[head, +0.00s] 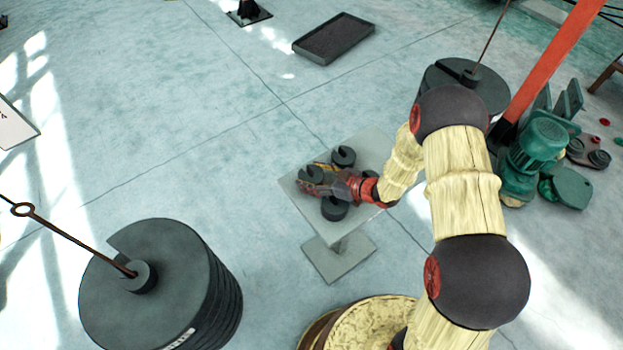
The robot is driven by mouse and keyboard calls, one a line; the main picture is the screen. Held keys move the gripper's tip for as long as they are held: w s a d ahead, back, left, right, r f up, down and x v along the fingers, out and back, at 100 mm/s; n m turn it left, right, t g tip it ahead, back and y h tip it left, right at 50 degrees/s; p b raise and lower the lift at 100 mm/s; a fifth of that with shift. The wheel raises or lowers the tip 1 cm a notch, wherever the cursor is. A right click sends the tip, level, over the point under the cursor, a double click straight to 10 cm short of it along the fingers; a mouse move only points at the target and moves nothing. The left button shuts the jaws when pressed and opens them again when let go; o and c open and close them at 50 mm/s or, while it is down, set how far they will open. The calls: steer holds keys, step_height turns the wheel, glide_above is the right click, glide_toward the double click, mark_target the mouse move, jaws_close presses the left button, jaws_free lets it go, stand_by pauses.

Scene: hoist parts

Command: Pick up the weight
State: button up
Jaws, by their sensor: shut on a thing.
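Three small dark slotted weights are at the small grey stand (372,143) in the middle of the head view. One weight (311,174) is at the left, at the fingers of my gripper (312,181). A second weight (343,156) sits behind the gripper, and a third weight (334,208) sits in front of it. My gripper reaches in from the right, low over the stand top, and is shut on the left weight. The fingers are partly hidden by the weight, and I cannot tell whether it still touches the stand.
A large stack of slotted weights (160,290) with a hooked rod stands at the front left. Another large stack (450,80) hangs by a red post (550,65) at the right. A green motor (540,145) stands beside it. A dark tray (333,38) lies on open floor behind.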

mark_target(313, 168)
steer(key=shift+c, duration=1.2)
steer(key=shift+w+r, duration=0.15)
steer(key=shift+w, duration=0.1)
steer(key=shift+r, duration=0.15)
steer(key=shift+r, duration=0.25)
steer(key=r+p, duration=0.2)
steer(key=r, duration=0.1)
steer(key=shift+s+d+r, duration=0.1)
steer(key=shift+s+d, duration=0.05)
steer(key=shift+s, duration=0.05)
steer(key=shift+s+d+r+p, duration=0.7)
steer(key=shift+s+d+r, duration=0.7)
steer(key=shift+s, duration=0.5)
steer(key=shift+s+d+r+p, duration=0.75)
steer(key=shift+s+d+r, duration=0.4)
steer(key=shift+s+r, duration=0.6)
steer(key=shift+s+d+r+p, duration=0.7)
steer(key=shift+s+d+r, duration=0.6)
steer(key=shift+s, duration=0.75)
